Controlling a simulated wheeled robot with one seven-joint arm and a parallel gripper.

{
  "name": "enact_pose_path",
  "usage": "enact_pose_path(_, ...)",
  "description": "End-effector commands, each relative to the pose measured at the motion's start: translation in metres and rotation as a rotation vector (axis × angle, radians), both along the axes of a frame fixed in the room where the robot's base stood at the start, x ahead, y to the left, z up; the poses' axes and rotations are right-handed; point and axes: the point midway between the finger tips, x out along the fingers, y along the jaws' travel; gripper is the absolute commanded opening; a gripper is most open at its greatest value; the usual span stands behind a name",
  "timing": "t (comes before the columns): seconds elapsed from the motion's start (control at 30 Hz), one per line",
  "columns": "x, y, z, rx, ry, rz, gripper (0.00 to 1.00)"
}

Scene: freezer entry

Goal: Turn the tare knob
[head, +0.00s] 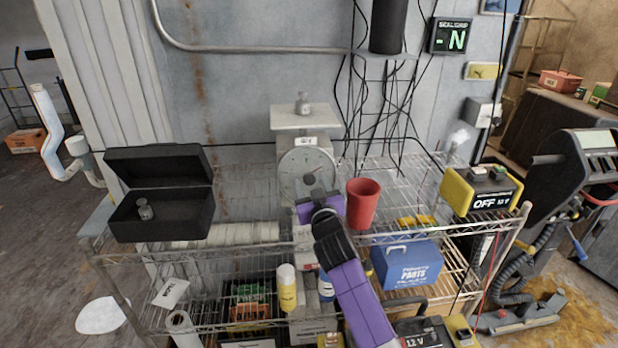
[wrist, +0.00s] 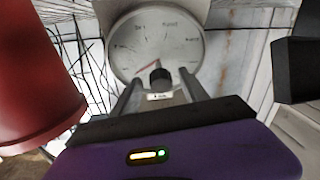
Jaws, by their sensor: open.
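A pale kitchen-type scale (head: 327,155) stands on the wire shelf with a round white dial (head: 301,163). A black tare knob (head: 309,180) sticks out from the dial. The wrist view looks inverted; there the knob (wrist: 160,77) shows in front of the dial (wrist: 150,40), beside a red needle. My gripper (head: 316,197) is in front of the lower dial. In the wrist view my gripper (wrist: 160,90) is open, one dark finger on each side of the knob. I cannot tell whether either finger touches it.
A red cup (head: 362,204) stands close right of my gripper. An open black case (head: 160,220) holding a small weight is at left. A metal weight (head: 303,104) sits on the scale's pan. A blue parts box (head: 405,262) and a yellow-black meter (head: 480,190) are at right.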

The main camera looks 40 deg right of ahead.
Motion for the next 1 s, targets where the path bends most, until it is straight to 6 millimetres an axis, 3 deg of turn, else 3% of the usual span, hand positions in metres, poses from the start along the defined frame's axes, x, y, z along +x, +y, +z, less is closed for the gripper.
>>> enact_pose_path(0.2,0.02,-0.011,0.0,-0.001,0.0,0.0,0.52)
enact_pose_path(0.57,0.024,-0.013,0.0,0.0,0.0,0.0,0.52)
enact_pose_path(0.83,0.023,-0.013,0.0,0.0,0.0,0.0,0.01)
enact_pose_path(1.0,0.023,-0.013,-0.001,0.002,-0.001,0.0,0.0)
